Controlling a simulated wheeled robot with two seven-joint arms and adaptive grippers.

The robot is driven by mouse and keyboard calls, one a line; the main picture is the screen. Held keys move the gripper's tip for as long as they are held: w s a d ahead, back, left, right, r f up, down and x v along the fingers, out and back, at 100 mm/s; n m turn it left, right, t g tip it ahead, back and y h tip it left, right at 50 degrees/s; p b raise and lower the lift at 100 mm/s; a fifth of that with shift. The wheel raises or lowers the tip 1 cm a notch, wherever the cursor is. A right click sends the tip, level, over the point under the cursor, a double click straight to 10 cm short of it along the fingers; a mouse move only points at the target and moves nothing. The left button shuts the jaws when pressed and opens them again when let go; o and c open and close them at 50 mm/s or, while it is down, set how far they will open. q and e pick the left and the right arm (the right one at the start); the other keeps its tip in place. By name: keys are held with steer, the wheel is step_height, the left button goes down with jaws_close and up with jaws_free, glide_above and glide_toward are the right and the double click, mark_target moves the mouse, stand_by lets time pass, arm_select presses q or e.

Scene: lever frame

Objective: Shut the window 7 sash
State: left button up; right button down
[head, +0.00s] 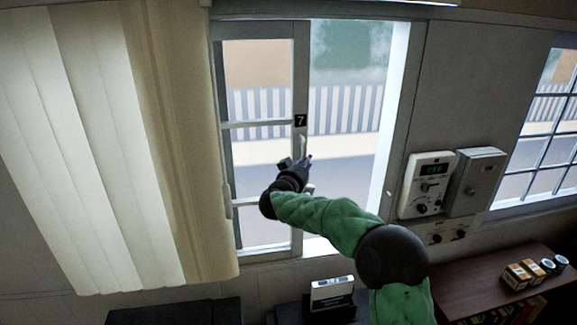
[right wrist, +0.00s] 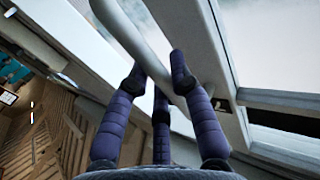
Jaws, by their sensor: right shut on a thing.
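The window 7 sash (head: 229,124) is a pale framed pane at the left of the window opening, with a black "7" label (head: 300,120) on its right upright. The opening to the right of the sash is clear, with the street showing through. A white upright handle (head: 303,147) is on that upright. My right gripper (head: 304,162) is at the handle. In the right wrist view its dark blue fingers (right wrist: 157,72) are shut around the white handle bar (right wrist: 122,27). My left gripper is not in view.
A beige blind (head: 80,150) hangs at the left. A control box (head: 427,184) and a grey box (head: 474,181) are on the wall to the right. A brown shelf (head: 470,283) with small boxes stands at the lower right. A white card box (head: 332,294) stands below the window.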

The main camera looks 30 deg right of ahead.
steer(key=s+d, duration=0.2)
steer(key=d, duration=0.7)
steer(key=s+d, duration=0.3)
steer(key=d, duration=0.7)
steer(key=s+d, duration=0.2)
steer(key=d, duration=0.7)
steer(key=shift+s+d+f+b, duration=0.1)
steer(key=shift+s+d+b, duration=0.1)
steer(key=shift+b, duration=0.1)
steer(key=shift+d, duration=0.15)
steer(key=shift+s+d, duration=0.1)
steer(key=shift+r, duration=0.2)
steer(key=c, duration=1.3)
jaws_free()
steer(key=shift+o, duration=1.1)
steer(key=shift+d+f, duration=0.1)
steer(key=shift+d, duration=0.15)
